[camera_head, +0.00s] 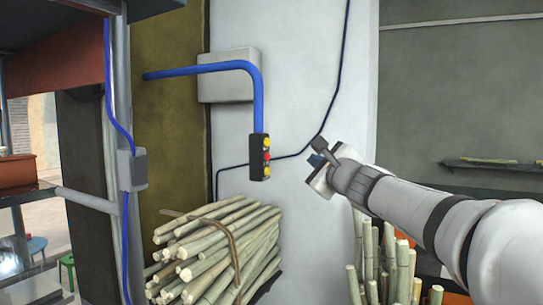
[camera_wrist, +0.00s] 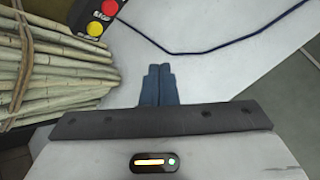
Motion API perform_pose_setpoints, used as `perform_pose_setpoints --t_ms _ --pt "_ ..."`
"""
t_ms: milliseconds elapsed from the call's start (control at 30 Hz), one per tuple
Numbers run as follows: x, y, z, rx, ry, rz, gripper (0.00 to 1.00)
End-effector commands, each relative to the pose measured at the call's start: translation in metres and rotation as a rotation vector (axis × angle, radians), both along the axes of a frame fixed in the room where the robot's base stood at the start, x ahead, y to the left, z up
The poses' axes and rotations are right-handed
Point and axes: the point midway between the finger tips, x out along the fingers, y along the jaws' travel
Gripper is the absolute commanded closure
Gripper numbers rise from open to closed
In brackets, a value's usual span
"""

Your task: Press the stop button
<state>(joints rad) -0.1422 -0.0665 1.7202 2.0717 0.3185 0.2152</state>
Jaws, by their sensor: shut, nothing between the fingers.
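The control box (camera_head: 259,157) is black and hangs from a blue conduit. It carries a red button (camera_head: 266,157) between two yellow buttons, one above and one below. In the wrist view the red button (camera_wrist: 110,7) and one yellow button (camera_wrist: 95,28) show at the top left, with the rest of the box cut off. My gripper (camera_head: 318,150) is to the right of the box in the head view, apart from it. In the wrist view its fingers (camera_wrist: 158,80) are together and empty.
A tied bundle of cane (camera_head: 217,250) lies below the box. More cane (camera_head: 385,265) stands upright below my arm. A grey wall box (camera_head: 228,75) and the blue conduit (camera_head: 200,69) are above. The white wall between gripper and control box is clear except for a thin cable (camera_head: 290,156).

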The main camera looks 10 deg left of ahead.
Motion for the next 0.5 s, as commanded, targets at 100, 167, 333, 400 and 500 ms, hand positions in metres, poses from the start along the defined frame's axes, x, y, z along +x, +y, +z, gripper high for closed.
perform_pose_setpoints --t_ms 100,167,333,400,500 --pt "0.001 0.003 -0.001 -0.001 0.000 0.001 1.00" --pt "0.003 0.007 -0.001 0.000 0.000 0.001 1.00" --pt "0.009 0.028 -0.002 0.000 0.000 0.005 1.00" --pt "0.013 0.037 -0.002 -0.001 0.000 0.004 1.00" --pt "0.018 0.051 -0.002 -0.001 0.000 0.004 1.00"
